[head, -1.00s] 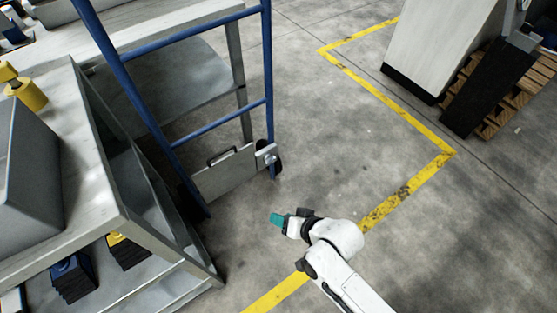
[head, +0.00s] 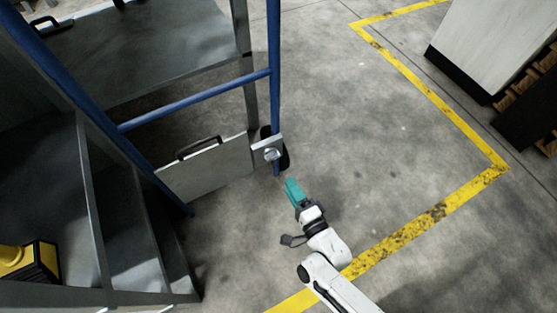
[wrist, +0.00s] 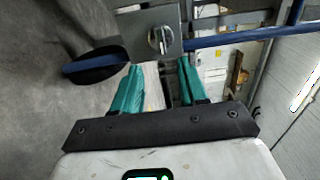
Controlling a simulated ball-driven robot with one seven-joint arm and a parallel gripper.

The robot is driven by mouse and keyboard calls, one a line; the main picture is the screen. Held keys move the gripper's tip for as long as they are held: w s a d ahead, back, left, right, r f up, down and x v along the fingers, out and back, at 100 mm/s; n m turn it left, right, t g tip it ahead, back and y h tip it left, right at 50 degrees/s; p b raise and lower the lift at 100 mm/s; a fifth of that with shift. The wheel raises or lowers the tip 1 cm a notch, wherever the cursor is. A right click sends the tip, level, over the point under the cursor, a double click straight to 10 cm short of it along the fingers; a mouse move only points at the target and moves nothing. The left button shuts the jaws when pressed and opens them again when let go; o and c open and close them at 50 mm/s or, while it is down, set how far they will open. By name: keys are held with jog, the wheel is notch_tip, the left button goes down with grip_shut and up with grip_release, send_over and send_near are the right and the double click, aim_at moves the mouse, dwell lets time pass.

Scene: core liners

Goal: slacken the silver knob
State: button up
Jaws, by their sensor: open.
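The silver knob (head: 271,154) is small and round and sits on a grey plate (head: 262,147) by the lower end of a blue upright post. In the wrist view the knob (wrist: 159,40) shows a raised bar across its face, ahead of and a little above the fingertips. My gripper (head: 291,185) has teal fingers and is below and slightly right of the knob in the head view, apart from it. In the wrist view its two teal fingers (wrist: 158,74) are spread with nothing held between them.
A blue-framed hand truck (head: 190,102) stands beside grey metal shelving, with a flat grey panel with a dark handle (head: 205,168) low on it. A dark wheel (head: 283,152) is behind the knob plate.

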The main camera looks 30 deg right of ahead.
aim_at(274, 159)
jog(key=w+b, duration=0.2)
jog(key=w, duration=0.8)
grip_shut()
